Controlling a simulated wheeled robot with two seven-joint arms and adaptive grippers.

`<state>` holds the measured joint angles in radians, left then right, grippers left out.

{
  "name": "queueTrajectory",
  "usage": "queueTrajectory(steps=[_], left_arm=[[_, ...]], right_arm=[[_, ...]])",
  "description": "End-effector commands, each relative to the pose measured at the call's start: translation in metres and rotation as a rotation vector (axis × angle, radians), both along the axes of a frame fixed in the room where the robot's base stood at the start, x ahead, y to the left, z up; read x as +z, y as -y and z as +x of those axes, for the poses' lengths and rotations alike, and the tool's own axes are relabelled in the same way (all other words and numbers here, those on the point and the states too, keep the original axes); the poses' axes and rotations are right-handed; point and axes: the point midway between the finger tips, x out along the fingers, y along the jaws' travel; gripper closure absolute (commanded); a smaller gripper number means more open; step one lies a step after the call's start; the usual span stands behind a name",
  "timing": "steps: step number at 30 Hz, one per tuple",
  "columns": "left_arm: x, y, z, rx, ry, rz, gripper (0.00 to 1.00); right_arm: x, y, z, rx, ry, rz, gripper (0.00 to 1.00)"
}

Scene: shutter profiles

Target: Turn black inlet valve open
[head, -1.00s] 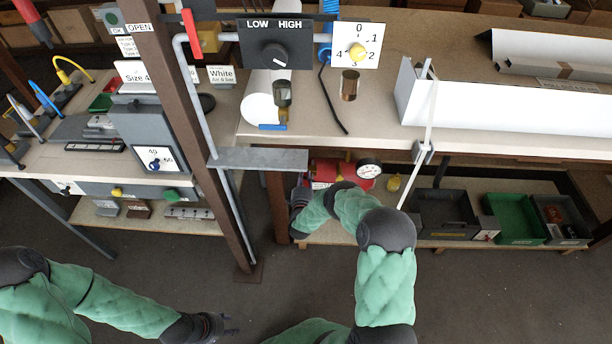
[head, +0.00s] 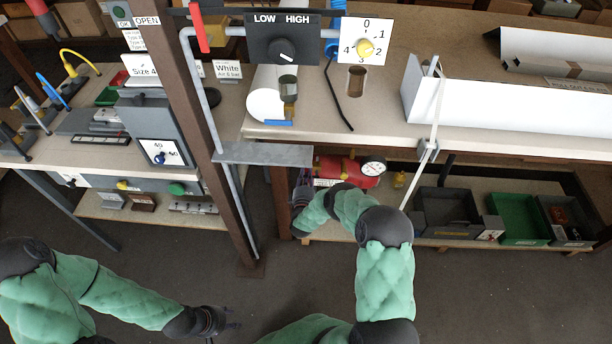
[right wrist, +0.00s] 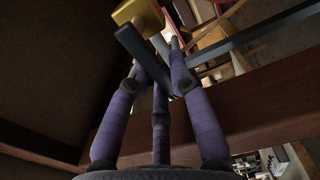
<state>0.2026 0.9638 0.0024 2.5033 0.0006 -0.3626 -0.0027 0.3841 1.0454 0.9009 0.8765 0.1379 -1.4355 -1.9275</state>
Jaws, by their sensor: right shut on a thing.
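The black inlet valve shows in the right wrist view as a dark flat lever (right wrist: 131,42) on a yellow brass body (right wrist: 138,12). My right gripper (right wrist: 155,70) has its purple fingers closed around the lever, which partly hide it. In the head view my right gripper (head: 302,186) is under the bench, at the left end of a red tank (head: 335,167) with a round white gauge (head: 373,168). The valve itself is hidden there. My left gripper (head: 236,320) hangs low over the floor, its small fingertips apart and empty.
A brown post (head: 205,130) and a grey metal shelf plate (head: 263,153) stand close above and left of my right gripper. The bench top (head: 390,110) overhangs it. Grey and green bins (head: 518,218) sit on the lower shelf at right. The floor in front is clear.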

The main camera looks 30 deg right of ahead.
Motion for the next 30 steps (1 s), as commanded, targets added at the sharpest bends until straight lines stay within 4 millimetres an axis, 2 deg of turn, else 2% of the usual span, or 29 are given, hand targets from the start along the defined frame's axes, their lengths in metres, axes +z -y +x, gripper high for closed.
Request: queueTrajectory(steps=[11, 12, 14, 15, 25, 30], left_arm=[[0.000, 0.000, 0.000, 0.000, 0.000, 0.000, 0.60], [0.000, 0.000, 0.000, 0.000, 0.000, 0.000, 0.60], [0.000, 0.000, 0.000, 0.000, 0.000, 0.000, 0.60], [0.000, 0.000, 0.000, 0.000, 0.000, 0.000, 0.60], [0.000, 0.000, 0.000, 0.000, 0.000, 0.000, 0.60], [0.000, 0.000, 0.000, 0.000, 0.000, 0.000, 0.60]], right_arm=[[-0.001, -0.001, 0.000, 0.002, -0.005, -0.004, 1.00], [-0.001, -0.001, 0.000, 0.002, -0.005, -0.004, 0.73], [-0.001, -0.001, 0.000, 0.002, -0.004, -0.003, 0.56], [-0.001, -0.001, 0.000, 0.002, -0.004, -0.003, 0.54], [-0.001, -0.001, -0.001, 0.001, -0.003, -0.003, 0.54], [-0.001, -0.010, -0.015, 0.002, -0.005, -0.002, 0.54]])
